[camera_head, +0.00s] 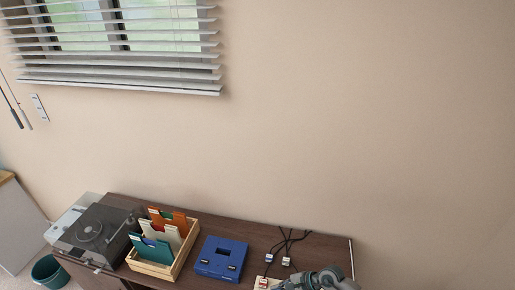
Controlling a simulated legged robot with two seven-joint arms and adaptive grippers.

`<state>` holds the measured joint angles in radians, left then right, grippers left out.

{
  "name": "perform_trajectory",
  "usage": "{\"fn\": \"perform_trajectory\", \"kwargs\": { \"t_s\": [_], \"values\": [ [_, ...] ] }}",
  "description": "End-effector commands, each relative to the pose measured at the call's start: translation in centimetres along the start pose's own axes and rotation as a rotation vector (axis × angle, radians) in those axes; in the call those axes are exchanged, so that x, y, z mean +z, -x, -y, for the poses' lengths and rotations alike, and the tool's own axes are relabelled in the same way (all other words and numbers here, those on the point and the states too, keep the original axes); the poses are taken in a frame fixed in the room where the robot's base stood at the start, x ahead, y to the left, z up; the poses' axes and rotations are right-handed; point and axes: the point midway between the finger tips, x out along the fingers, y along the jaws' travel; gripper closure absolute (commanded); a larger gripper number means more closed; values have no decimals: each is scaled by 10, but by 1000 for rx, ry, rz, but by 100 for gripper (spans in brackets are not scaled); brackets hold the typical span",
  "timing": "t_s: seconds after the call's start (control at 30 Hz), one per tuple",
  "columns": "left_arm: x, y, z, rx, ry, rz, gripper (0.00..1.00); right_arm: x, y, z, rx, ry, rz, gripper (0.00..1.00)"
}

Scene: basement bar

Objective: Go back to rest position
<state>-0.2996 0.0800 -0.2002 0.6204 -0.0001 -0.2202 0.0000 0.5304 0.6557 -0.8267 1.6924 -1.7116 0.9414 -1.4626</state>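Part of my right gripper (313,282), grey and rounded, shows at the bottom edge over the right end of the dark wooden cabinet (215,222). The frame's edge cuts it off, so I cannot tell whether its fingers are open or shut or whether it holds anything. My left gripper is out of view.
On the cabinet, left to right, are a turntable (92,233), a wooden crate (187,256) of record sleeves, a blue device (221,259), and black cables with white plugs (286,262). A teal bin (48,272) stands left. Blinds (120,50) hang above.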

Motion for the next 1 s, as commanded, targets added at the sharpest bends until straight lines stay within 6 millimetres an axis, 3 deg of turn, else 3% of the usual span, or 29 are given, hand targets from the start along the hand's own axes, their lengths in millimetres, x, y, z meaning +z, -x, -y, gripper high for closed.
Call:
{"fn": "perform_trajectory", "kwargs": {
  "t_s": [0.03, 0.1, 0.17, 0.23, 0.3, 0.37, 0.47, 0.5, 0.53, 0.6, 0.73, 1.0],
  "values": [
    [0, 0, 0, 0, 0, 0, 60, 41, -9, 10, -114, -138, 148, 100],
    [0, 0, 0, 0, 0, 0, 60, 91, -2, 36, -295, -404, 382, 100],
    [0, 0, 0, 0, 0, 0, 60, 117, 19, 59, -435, -664, 580, 100],
    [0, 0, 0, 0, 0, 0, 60, 125, 50, 81, -580, -990, 802, 100],
    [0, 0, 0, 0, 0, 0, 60, 110, 83, 91, -709, -1335, 1011, 100],
    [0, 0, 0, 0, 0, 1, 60, 84, 107, 87, -812, -1643, 1178, 100],
    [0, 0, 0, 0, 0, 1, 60, 27, 131, 51, -980, -2166, 1425, 100],
    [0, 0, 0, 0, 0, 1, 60, 6, 135, 27, -1051, -2374, 1508, 100],
    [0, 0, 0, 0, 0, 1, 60, -9, 136, 6, 1087, 2484, -1539, 100],
    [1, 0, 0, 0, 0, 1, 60, -31, 133, -40, 979, 2260, -1325, 100],
    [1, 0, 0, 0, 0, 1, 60, -44, 124, -112, 866, 1960, -1048, 100],
    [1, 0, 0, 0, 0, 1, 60, -25, 110, -219, 764, 1547, -683, 100]
  ]
}}
